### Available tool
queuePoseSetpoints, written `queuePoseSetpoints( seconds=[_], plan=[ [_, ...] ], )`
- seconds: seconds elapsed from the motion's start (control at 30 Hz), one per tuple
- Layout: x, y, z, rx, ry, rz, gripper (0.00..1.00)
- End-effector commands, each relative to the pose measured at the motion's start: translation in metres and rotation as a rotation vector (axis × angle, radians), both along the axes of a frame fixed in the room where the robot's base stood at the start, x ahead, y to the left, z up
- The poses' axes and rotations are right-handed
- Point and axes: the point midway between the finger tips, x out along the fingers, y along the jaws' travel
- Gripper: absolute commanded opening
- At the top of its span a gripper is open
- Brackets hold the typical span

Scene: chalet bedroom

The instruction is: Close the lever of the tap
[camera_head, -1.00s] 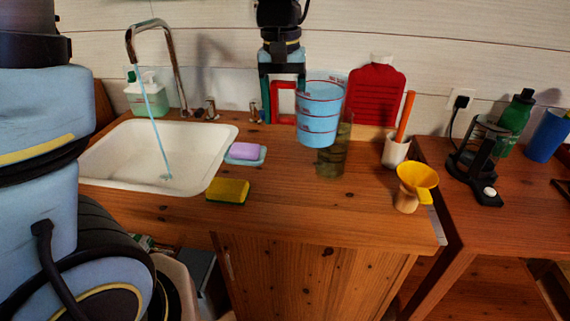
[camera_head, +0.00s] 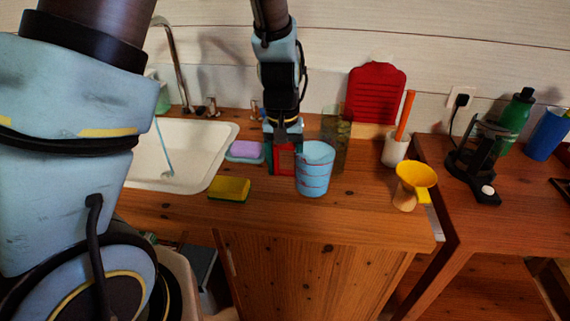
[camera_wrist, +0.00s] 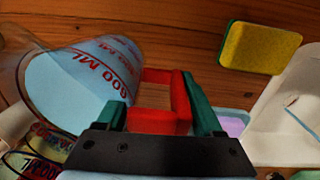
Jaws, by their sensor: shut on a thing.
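The tap (camera_head: 175,55) stands behind the white sink at the left, and a thin stream of water (camera_head: 163,145) runs from it into the sink. A small metal lever (camera_head: 211,106) is on the counter right of the spout; a similar fitting (camera_head: 255,110) is further right. My gripper (camera_head: 284,160) is shut on the red handle (camera_wrist: 162,118) of a clear measuring cup (camera_head: 315,170) that holds light-blue water. The cup is upright and low at the counter; I cannot tell whether its base touches. The handle is between my green fingers in the wrist view.
A yellow sponge (camera_head: 229,188) and a purple soap (camera_head: 246,148) on a dish lie between the sink (camera_head: 190,185) and my gripper. A white pot (camera_head: 395,149) and yellow funnel (camera_head: 416,175) are to the right.

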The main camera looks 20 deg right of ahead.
Motion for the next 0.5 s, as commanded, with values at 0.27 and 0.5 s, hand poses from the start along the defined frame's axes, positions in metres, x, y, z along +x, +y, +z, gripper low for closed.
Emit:
queuePoseSetpoints(
  seconds=[0.27,0.5],
  plan=[
    [0.0004,-0.0006,-0.0002,-0.002,-0.001,0.0,0.0],
    [0.0,-0.0001,-0.0021,0.0,0.0,-0.001,0.86]
  ],
)
